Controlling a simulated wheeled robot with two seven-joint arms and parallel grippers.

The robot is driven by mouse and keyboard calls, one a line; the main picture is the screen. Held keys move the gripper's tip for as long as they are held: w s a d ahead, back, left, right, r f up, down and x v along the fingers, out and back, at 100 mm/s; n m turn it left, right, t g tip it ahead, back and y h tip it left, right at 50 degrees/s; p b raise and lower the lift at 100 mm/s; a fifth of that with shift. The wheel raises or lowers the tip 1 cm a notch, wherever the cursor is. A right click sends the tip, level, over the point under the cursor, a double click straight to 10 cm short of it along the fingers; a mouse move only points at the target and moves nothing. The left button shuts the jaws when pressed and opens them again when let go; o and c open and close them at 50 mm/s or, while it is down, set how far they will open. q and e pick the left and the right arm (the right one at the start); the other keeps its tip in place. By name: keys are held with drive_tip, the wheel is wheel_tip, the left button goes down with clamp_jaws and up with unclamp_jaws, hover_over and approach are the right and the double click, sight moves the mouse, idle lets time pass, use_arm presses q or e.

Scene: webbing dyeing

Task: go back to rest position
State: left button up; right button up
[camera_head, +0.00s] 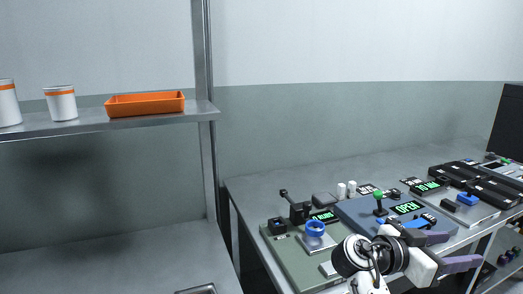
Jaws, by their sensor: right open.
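My right gripper (464,249) is at the lower right, with its two purple-grey fingers spread apart and nothing visible between them. It is over the front edge of the grey worktable (265,190), in front of a blue-grey control panel (352,213). The white and black wrist of my right arm hides part of the table's front. I cannot tell whether the fingers touch the panel. My left gripper is not in view.
A green-grey panel (283,250) carries a blue ring (315,228) and a black lever device (298,212). A green-knobbed lever (379,200) stands by a display reading OPEN (408,207). An orange tray (146,104) and white cans (61,103) stand on the left shelf. The lower left counter is mostly clear.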

drive_tip(key=s+d+r+m+g+h, duration=0.1)
drive_tip(key=s+d+r+g+h, duration=0.4)
drive_tip(key=d, duration=0.6)
drive_tip(key=s+d+r+m+h, duration=0.1)
drive_tip(key=s+d+r+m, duration=0.15)
drive_tip(key=d+r, duration=0.65)
drive_tip(key=w+a+f+n+t+y, duration=0.15)
drive_tip(key=f+n+t+y, duration=0.35)
drive_tip(key=f, duration=0.6)
drive_tip(key=w+a+f+n+t+y, duration=0.1)
drive_tip(key=a+f+n+t+y, duration=0.15)
drive_tip(key=f+n, duration=0.7)
drive_tip(key=w+a+f+n+t+y, duration=0.1)
drive_tip(key=a+f+n+t+y, duration=0.3)
drive_tip(key=f, duration=0.8)
drive_tip(key=s+a+f+n+y, duration=0.35)
drive_tip(key=s+a+f, duration=0.2)
drive_tip(key=f, duration=0.25)
drive_tip(key=s+a+f+n+y, duration=0.2)
drive_tip(key=s+a+f+y, duration=0.3)
drive_tip(key=f, duration=0.3)
drive_tip(key=s+a+f+n+g+y, duration=0.1)
drive_tip(key=s+a+f+g+y, duration=0.15)
drive_tip(key=s+a, duration=0.75)
drive_tip(key=a+m+t+y, duration=0.1)
drive_tip(key=a+m, duration=0.3)
drive_tip(key=a, duration=0.9)
drive_tip(key=shift+a+t+y, duration=0.15)
drive_tip(key=shift+t+y, duration=0.15)
drive_tip(key=shift+y, duration=0.15)
